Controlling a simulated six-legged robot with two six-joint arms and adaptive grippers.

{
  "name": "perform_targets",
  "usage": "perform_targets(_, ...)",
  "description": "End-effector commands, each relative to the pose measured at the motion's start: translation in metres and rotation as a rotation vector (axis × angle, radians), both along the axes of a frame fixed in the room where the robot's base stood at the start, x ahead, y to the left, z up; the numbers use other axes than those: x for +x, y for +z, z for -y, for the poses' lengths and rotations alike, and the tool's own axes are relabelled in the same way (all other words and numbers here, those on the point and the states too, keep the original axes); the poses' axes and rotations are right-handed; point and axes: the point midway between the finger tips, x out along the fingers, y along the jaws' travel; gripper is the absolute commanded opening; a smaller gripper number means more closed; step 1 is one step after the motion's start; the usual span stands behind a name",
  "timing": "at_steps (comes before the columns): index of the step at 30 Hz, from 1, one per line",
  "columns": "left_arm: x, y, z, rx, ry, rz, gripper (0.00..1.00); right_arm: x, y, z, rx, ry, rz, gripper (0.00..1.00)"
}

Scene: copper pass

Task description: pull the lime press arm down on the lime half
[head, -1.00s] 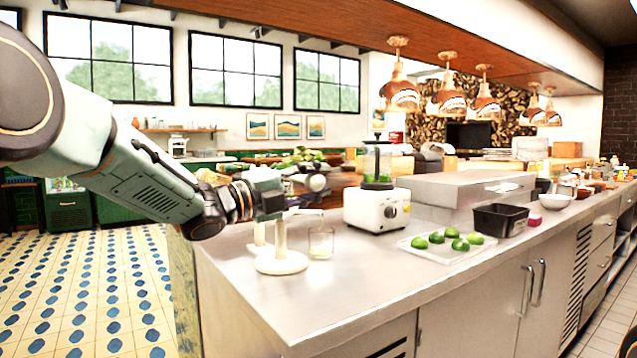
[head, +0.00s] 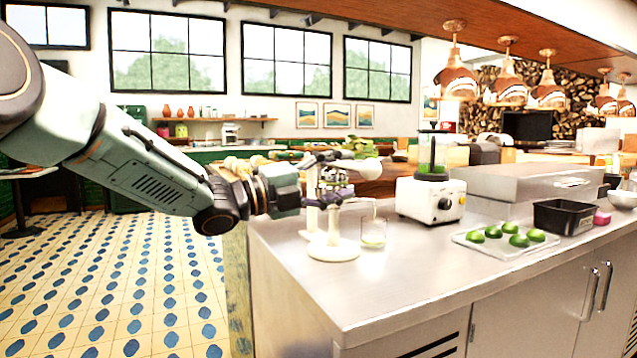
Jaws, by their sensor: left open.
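The white lime press (head: 333,250) stands near the left end of the steel counter, with a round base and upright posts. Its upper part and arm are mostly hidden behind my left gripper (head: 345,178). That gripper is open, at the height of the press top, with its fingers pointing right. I cannot tell whether it touches the press arm. The lime half cannot be made out. A clear glass (head: 373,233) stands just right of the press base. My right gripper is not in view.
A white blender (head: 431,200) stands right of the glass. A pale tray (head: 474,245) with several green limes (head: 518,240) and a black bin (head: 562,216) are further right. The counter front (head: 400,285) is bare. Tiled floor lies left of the counter.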

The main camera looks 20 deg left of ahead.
Motion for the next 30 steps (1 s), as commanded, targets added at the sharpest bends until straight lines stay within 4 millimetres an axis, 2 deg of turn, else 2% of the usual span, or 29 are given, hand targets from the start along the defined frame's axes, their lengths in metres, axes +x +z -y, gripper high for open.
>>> perform_targets(6, -0.023, -0.004, -0.022, -0.004, 0.001, 0.001, 0.59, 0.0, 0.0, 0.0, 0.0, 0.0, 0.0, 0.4)
perform_targets(12, -0.033, -0.006, -0.03, -0.001, 0.0, 0.001, 0.59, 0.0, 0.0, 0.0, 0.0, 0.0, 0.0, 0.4)
perform_targets(30, -0.035, -0.008, -0.032, 0.001, -0.001, 0.001, 0.59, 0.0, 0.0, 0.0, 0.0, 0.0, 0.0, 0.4)
